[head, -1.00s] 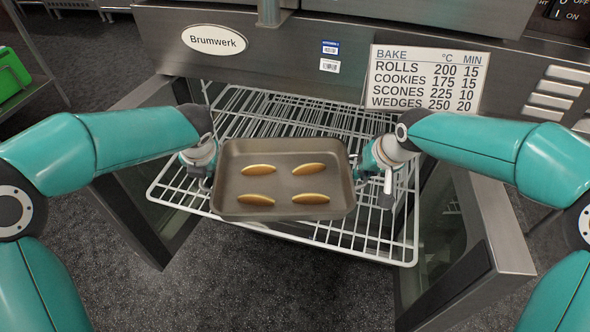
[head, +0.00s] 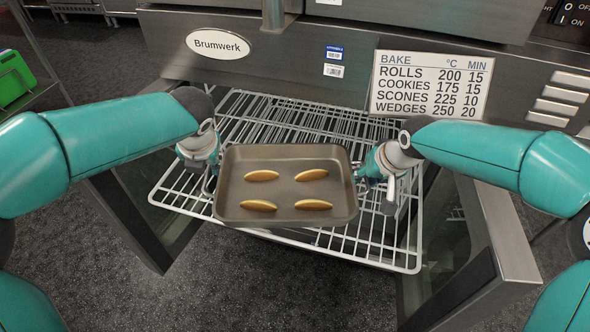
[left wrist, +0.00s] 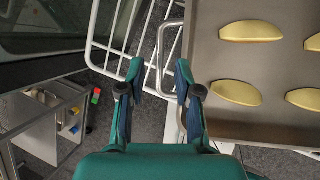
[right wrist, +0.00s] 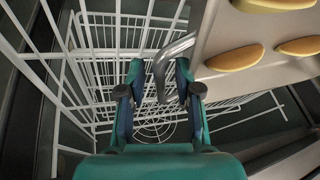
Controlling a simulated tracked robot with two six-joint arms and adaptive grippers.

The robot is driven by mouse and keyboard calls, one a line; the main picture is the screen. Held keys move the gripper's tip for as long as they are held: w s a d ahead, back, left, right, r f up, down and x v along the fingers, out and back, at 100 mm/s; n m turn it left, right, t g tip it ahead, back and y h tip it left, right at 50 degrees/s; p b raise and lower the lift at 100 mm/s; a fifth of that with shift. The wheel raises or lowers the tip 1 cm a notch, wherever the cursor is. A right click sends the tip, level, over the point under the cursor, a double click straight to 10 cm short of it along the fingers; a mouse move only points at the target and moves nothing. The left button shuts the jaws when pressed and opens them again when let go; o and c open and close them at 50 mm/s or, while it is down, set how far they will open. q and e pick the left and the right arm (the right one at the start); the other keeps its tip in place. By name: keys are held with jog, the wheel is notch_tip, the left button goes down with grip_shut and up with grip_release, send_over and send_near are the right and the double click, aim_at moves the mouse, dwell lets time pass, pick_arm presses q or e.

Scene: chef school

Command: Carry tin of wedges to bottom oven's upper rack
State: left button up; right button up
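The grey tin (head: 285,165) bears several golden wedges (head: 258,206). It sits on the white wire rack (head: 370,243), which sticks out of the oven; its near edge lies toward me. My left gripper (head: 210,178) is at the tin's left end. In the left wrist view (left wrist: 158,72) its fingers are apart, with the tin's wire handle (left wrist: 162,45) near the right fingertip. My right gripper (head: 372,186) is at the tin's right end. In the right wrist view (right wrist: 158,72) its fingers are apart, with the other handle (right wrist: 163,70) between them, not clamped.
Open oven doors with glass stand left (head: 150,225) and right (head: 470,240) of the rack. The oven front above carries a Brumwerk badge (head: 219,44) and a bake chart (head: 430,84). Bare rack lies behind the tin. A green crate (head: 14,78) is at far left.

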jog(key=shift+r, duration=0.15)
pick_arm(q)
jog(key=v, duration=0.5)
jog(key=shift+s+r, duration=0.1)
jog(key=shift+r, duration=0.2)
pick_arm(e)
jog(key=v, duration=1.1)
jog(key=shift+s+r, duration=0.15)
jog(key=shift+r, duration=0.1)
jog(key=shift+d, duration=0.1)
